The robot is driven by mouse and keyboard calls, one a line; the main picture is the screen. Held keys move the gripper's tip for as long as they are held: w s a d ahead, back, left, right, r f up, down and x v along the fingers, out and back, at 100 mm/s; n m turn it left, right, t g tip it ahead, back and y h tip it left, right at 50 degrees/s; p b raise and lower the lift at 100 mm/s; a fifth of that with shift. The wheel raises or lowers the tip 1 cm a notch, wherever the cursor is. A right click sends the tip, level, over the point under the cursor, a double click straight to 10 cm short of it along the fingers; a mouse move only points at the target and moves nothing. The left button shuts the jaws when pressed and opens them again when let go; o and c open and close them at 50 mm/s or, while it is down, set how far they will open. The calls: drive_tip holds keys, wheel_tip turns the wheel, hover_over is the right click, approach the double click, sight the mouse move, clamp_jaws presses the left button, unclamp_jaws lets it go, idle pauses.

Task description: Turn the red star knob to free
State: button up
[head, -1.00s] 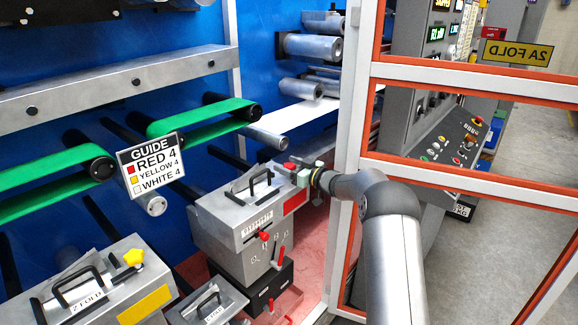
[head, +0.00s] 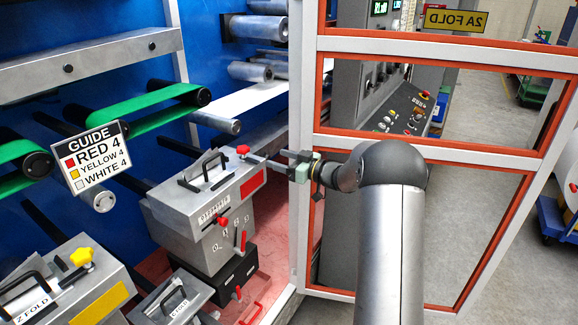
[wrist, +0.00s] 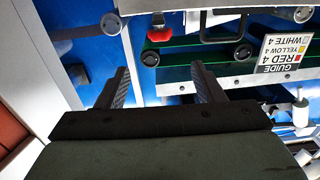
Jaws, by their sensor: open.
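The red star knob (head: 243,149) sits at the back right top edge of a grey machine block (head: 170,205) with a red label. In the wrist view the red knob (wrist: 159,32) shows beyond the fingertips, roughly centred between them. My gripper (head: 264,160) is just right of the knob, its fingers pointing left towards it. In the wrist view my gripper (wrist: 160,68) is open and empty, with a gap to the knob. The knob's setting cannot be read.
A guide sign (head: 91,158) stands left of the block. A second unit with a yellow star knob (head: 81,257) is at front left. A red lever (head: 241,240) is on the block's front. A white-framed guard panel (head: 304,120) stands close by my arm.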

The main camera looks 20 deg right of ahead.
drive_tip(key=shift+v, duration=1.3)
